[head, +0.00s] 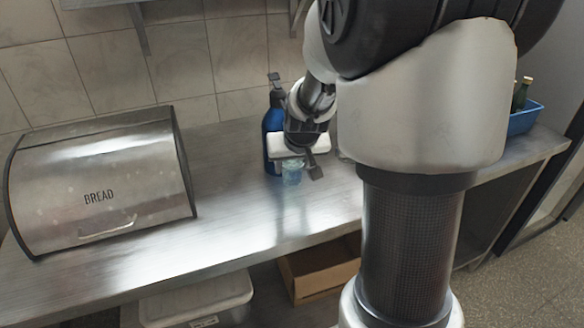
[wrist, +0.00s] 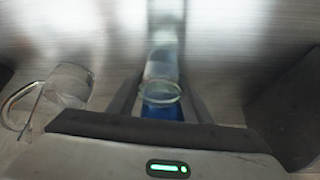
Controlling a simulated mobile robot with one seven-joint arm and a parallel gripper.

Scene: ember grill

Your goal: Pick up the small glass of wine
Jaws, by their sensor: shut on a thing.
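The small glass (head: 291,175) shows at my gripper (head: 296,162) in the head view, above the steel counter. It looks clear with a bluish tint, and I cannot make out wine in it. In the wrist view the glass (wrist: 161,92) is upright between the two dark fingers of my gripper (wrist: 160,100), its round rim facing the camera. The fingers are shut on it. I cannot tell whether its base touches the counter.
A blue pump bottle (head: 270,130) stands close behind my gripper. A clear glass mug (wrist: 66,84) is at left in the wrist view. A steel bread box (head: 100,180) stands at left on the counter (head: 235,225). A blue bin (head: 525,118) with bottles is at far right.

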